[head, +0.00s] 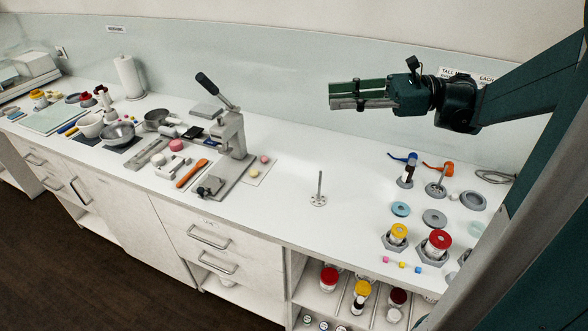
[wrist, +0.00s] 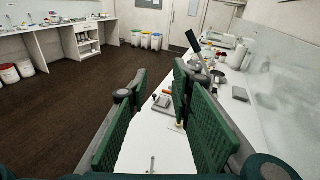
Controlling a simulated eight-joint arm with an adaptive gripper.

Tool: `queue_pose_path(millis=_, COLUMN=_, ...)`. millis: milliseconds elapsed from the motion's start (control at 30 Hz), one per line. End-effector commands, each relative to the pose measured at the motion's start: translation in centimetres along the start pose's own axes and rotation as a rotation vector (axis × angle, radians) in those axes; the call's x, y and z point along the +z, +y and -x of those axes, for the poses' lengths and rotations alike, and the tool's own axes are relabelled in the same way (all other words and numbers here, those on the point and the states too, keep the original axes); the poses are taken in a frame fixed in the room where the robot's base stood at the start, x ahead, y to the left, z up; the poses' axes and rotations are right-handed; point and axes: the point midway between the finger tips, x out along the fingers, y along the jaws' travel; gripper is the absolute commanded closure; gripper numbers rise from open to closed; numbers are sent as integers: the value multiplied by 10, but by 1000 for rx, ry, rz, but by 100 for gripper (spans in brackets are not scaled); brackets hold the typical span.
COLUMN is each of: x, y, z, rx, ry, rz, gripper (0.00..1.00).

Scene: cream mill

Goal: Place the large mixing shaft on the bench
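A metal mixing shaft (head: 319,189) stands upright on a round, holed disc foot on the bare middle of the white bench (head: 275,215). In the wrist view a thin shaft tip (wrist: 152,164) shows low between the fingers, apart from them. A second shaft with a disc (head: 437,187) stands at the right, near the orange and blue items. I cannot tell from the frames which of the two is the large one. My gripper (head: 345,94) is raised above the bench, pointing left. Its green-padded fingers (wrist: 160,105) are apart with nothing between them.
A lever press (head: 232,135) stands left of the middle shaft. Jars with yellow (head: 398,231) and red (head: 440,240) lids and several grey rings are at the right. Bowls and a paper roll (head: 128,77) are further left. Bench around the middle shaft is clear.

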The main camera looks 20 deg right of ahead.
Motion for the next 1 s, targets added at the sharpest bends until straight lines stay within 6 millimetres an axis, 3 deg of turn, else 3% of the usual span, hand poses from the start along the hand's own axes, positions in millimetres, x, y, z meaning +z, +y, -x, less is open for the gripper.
queue_pose_path(millis=267, x=-10, y=-8, z=45, rx=9, ry=-108, rz=-73, gripper=77)
queue_pose_path(millis=567, x=-76, y=-3, z=35, rx=10, ry=-103, rz=-70, gripper=77)
queue_pose_path(millis=1000, x=-189, y=6, z=23, rx=10, ry=-103, rz=-70, gripper=77)
